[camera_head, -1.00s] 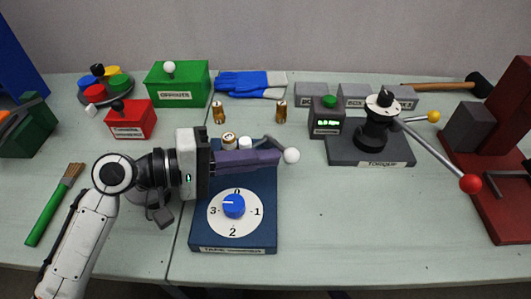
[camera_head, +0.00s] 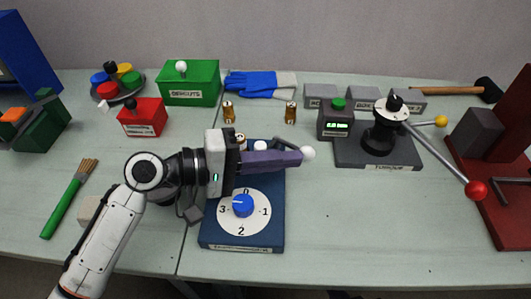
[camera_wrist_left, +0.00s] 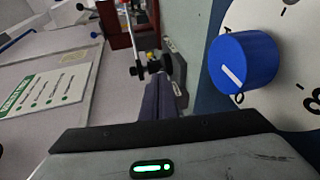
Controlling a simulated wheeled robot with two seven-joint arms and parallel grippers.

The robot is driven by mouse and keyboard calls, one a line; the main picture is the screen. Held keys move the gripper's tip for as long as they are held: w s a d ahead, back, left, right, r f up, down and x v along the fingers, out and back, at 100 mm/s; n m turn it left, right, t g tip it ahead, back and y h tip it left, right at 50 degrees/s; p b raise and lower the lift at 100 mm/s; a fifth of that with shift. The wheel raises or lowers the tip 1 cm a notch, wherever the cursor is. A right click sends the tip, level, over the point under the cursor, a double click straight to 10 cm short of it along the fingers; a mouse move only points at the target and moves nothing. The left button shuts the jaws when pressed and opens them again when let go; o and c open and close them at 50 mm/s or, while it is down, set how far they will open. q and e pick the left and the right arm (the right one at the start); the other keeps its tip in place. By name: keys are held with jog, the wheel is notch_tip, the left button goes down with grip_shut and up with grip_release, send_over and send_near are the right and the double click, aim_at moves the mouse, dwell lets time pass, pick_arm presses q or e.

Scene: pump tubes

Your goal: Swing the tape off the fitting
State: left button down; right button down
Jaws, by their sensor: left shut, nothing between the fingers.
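The blue taping machine (camera_head: 213,235) stands at the table's front middle, its front label too small to read. Its blue dial (camera_head: 243,206) sits on a white numbered disc; the dial also shows in the left wrist view (camera_wrist_left: 243,62). A grey lever (camera_head: 284,143) with a white ball (camera_head: 308,153) shows at the machine's rear right. A brass fitting (camera_head: 240,138) on the machine's rear is partly hidden behind my wrist. My left gripper (camera_head: 298,158) is shut, its purple fingers pointing right across the machine, tips beside the white ball; contact is unclear. My right gripper is out of view.
Two brass fittings (camera_head: 228,111) (camera_head: 290,112) stand behind the machine. The torque station (camera_head: 375,155), with a red-ended lever (camera_head: 474,190), stands to the right. A green-handled brush (camera_head: 62,207) lies left. The front right table is clear.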

aim_at(305, 154)
pick_arm(q)
jog(key=shift+w+d+r+p, duration=0.15)
jog(key=shift+d+p, duration=0.3)
jog(key=shift+d, duration=0.5)
jog(key=shift+w+d, duration=0.35)
jog(key=shift+d, duration=0.3)
jog(key=v, duration=0.4)
jog(key=b+v, duration=0.1)
jog(key=v, duration=0.4)
jog(key=shift+f, duration=0.25)
jog(key=shift+s+a+r, duration=0.25)
jog(key=shift+a, duration=0.3)
